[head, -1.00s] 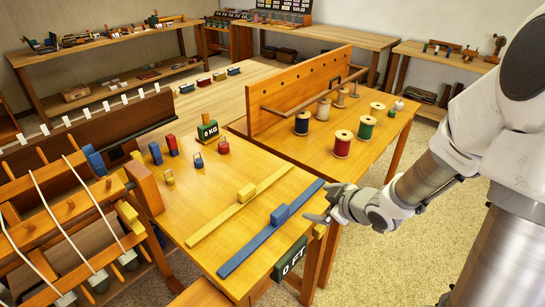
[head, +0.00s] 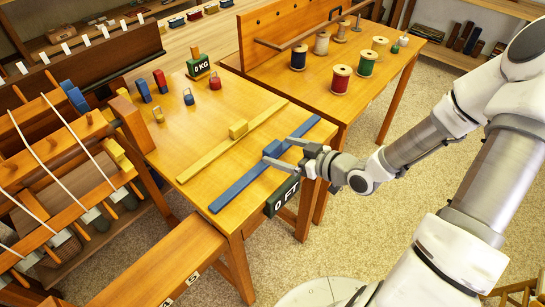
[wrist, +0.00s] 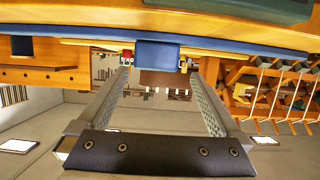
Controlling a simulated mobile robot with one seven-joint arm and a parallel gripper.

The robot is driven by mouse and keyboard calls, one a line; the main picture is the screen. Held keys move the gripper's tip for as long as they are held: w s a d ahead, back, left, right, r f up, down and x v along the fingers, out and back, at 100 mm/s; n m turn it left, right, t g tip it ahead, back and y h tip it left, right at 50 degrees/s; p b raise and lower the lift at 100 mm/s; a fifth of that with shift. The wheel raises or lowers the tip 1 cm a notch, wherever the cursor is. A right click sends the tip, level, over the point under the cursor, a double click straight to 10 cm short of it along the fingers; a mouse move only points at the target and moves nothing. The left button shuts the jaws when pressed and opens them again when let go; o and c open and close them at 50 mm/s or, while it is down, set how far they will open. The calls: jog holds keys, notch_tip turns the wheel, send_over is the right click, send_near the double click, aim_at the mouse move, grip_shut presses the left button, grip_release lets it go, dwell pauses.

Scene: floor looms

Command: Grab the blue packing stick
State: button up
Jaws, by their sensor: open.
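The blue packing stick (head: 236,190) is a long flat blue bar with a raised blue block midway. It lies along the right edge of the wooden table, beside a similar yellow stick (head: 206,161). My gripper (head: 279,151) is open at the stick's middle, its fingers extending in from the right, one on each side of the block. In the wrist view the block (wrist: 158,56) shows between the two fingertips (wrist: 167,64), with a gap on both sides. The fingers partly hide the block in the head view.
Several small coloured weights stand farther back on the table, near a green "0 KG" sign (head: 198,66). Thread spools such as the red one (head: 341,79) stand on the table behind. A loom (head: 60,150) is at left. Open floor lies to the right.

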aim_at(267, 147)
jog(key=x, duration=0.3)
jog(key=w+a+f, duration=0.1)
jog(key=w+a+f+b, duration=0.1)
jog(key=shift+w+f, duration=0.15)
jog(key=shift+w, duration=0.25)
jog(key=shift+w+a+f, duration=0.1)
jog(key=shift+w+a, duration=0.25)
jog(key=c, duration=1.3)
jog(key=shift+c, duration=0.2)
